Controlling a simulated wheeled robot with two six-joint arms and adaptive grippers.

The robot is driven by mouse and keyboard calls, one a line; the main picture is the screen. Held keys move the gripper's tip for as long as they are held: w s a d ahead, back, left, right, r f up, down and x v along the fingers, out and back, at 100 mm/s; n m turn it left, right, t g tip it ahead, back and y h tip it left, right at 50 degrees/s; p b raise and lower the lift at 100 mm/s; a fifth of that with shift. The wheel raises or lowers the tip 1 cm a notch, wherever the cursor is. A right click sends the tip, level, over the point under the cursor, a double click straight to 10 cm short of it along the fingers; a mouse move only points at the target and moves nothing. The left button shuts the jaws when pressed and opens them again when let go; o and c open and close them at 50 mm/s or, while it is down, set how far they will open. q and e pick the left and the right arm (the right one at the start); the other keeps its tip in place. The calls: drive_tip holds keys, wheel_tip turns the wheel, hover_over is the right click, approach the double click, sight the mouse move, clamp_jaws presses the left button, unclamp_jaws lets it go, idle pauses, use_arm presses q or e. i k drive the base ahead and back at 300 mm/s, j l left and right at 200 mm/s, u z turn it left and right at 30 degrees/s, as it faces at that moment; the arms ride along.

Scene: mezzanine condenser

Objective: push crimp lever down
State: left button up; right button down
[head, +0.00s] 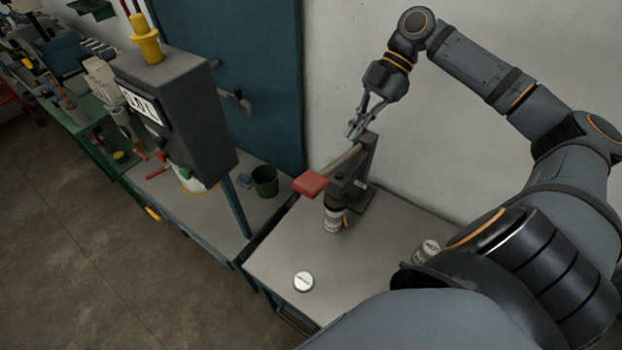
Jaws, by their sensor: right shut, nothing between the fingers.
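The crimp lever (312,183) has a red handle on a grey bar and sticks out to the left from a dark crimp press (361,185). The lever looks slightly lowered toward its handle end. A small jar with a pale label (334,217) stands under the press. My right gripper (354,131) points down just above the back of the press, near the lever's pivot end, with its fingers shut and nothing held. It is apart from the red handle; whether it touches the press top I cannot tell. My left gripper is not in view.
A white round lid (303,281) lies on the table (275,255) in front. Another small jar (428,250) is beside my right arm. A dark box machine (178,120) and green cup (265,181) stand on the left bench. The wall is close behind the press.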

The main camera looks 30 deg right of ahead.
sight(311, 183)
drive_tip(key=k+j, duration=0.75)
drive_tip(key=j, duration=0.25)
drive_tip(key=k+j, duration=0.4)
drive_tip(key=j, duration=0.05)
